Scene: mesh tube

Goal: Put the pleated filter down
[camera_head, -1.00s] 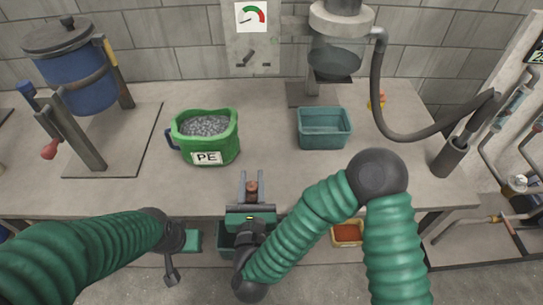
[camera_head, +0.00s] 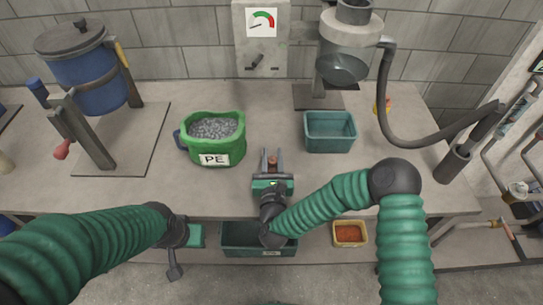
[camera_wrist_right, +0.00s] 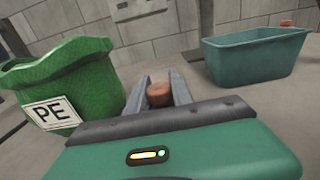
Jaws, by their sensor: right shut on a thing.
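My right gripper (camera_head: 273,162) is shut on a small reddish-brown round piece, the pleated filter (camera_wrist_right: 159,94), held between its two grey fingers. The filter also shows as a brown spot between the fingertips in the head view (camera_head: 272,160). The gripper is over the front part of the bench, right of the green PE bag and left of and nearer than the teal bin. Whether the filter touches the bench is not clear.
The green PE bag (camera_head: 213,160) holds grey pellets. Lower bins (camera_head: 240,246) sit under the front edge.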

